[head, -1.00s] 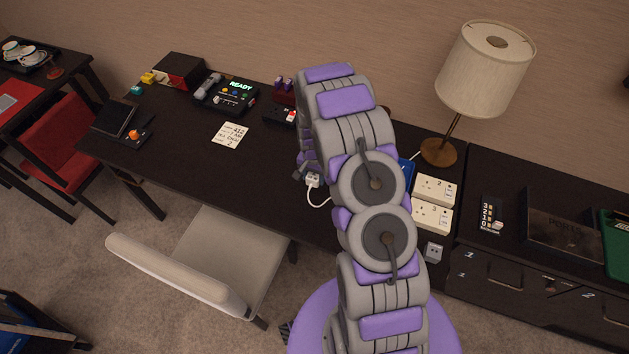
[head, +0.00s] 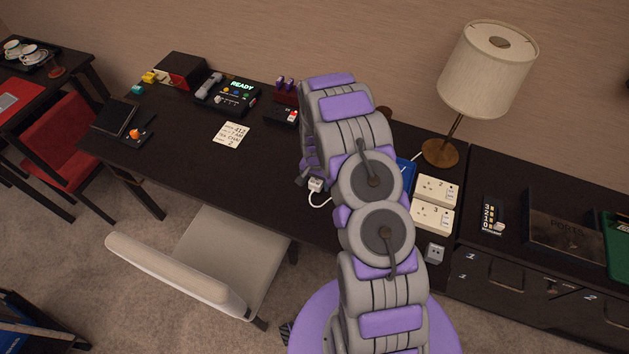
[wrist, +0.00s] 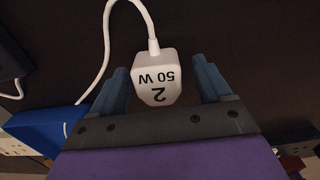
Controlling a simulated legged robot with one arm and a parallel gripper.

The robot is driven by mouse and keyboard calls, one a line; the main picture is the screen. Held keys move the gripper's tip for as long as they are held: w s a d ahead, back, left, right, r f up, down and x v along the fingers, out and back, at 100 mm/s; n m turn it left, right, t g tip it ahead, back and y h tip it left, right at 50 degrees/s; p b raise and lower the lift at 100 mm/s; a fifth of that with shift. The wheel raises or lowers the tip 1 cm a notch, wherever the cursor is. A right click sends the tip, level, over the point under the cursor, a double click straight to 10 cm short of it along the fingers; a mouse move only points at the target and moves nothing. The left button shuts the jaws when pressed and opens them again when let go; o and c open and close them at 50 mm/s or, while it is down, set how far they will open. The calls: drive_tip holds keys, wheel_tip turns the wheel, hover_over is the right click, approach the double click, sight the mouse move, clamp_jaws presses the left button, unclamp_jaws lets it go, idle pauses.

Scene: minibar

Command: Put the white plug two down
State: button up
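The white plug (wrist: 156,76), marked "2 50 W", shows in the wrist view with its white cord running up and away. It lies between the two blue-grey fingers of my gripper (wrist: 163,85), with a gap visible on each side. In the head view the plug (head: 316,185) is low over or on the dark desk, left of my arm. My gripper (head: 304,180) is mostly hidden behind my arm there. The white sockets marked 2 (head: 437,190) and 3 (head: 432,217) sit on the desk to the right.
A blue box (wrist: 48,127) is left of the gripper in the wrist view. A lamp (head: 440,152) stands behind the sockets. A small grey socket block (head: 435,253) is near the front edge. A beige chair (head: 232,255) stands before the desk. Bare desk (head: 262,165) lies left of the plug.

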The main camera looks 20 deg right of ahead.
drive_tip(key=shift+d, duration=0.45)
drive_tip(key=shift+d+r, duration=0.1)
drive_tip(key=shift+r, duration=0.3)
wheel_tip(320, 180, up, 12)
drive_tip(key=p, duration=0.1)
drive_tip(key=s+a+r+n, duration=0.1)
drive_tip(key=s+a+r, duration=0.2)
drive_tip(key=s+r, duration=0.35)
drive_tip(key=s+a+r+n, duration=0.2)
drive_tip(key=s+r, duration=0.1)
drive_tip(key=r, duration=0.6)
drive_tip(key=s+a+r+n, duration=0.2)
drive_tip(key=s+r, duration=0.2)
drive_tip(key=s, duration=0.5)
drive_tip(key=s+a+r+n+g, duration=0.1)
drive_tip(key=s+r, duration=0.3)
drive_tip(key=s, duration=0.6)
drive_tip(key=s+a+r+n, duration=0.3)
drive_tip(key=s+r, duration=0.1)
drive_tip(key=s, duration=0.5)
drive_tip(key=shift+s+a+r+g, duration=0.2)
drive_tip(key=shift+a+r+g, duration=0.1)
drive_tip(key=shift+r+g, duration=0.1)
